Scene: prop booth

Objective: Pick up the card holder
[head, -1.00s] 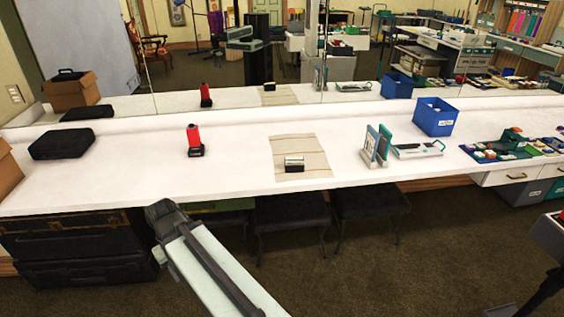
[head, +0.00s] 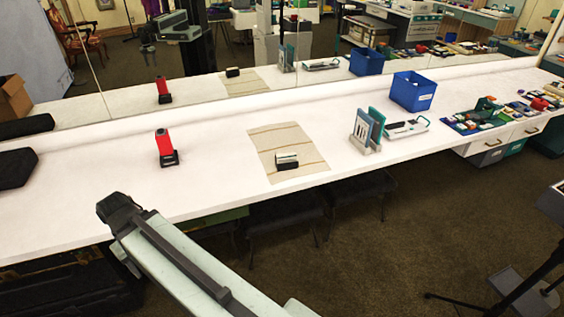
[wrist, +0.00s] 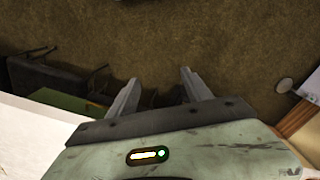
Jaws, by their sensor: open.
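The card holder (head: 287,161) is a small dark block with pale cards in it. It stands on a beige striped cloth (head: 275,139) on the white counter in the head view. My gripper (wrist: 158,92) shows in the wrist view with its two fingers apart and nothing between them, above the brown carpet. In the head view my arm is in the lower left, in front of the counter's front edge and apart from the card holder. The fingers are not clear in the head view, and the card holder is not in the wrist view.
A red device (head: 165,148) stands left of the cloth. Upright panels in a stand (head: 367,131), a white tray (head: 405,129) and a blue bin (head: 413,92) are to its right. A mirror runs behind the counter (head: 215,190). Stools are beneath it.

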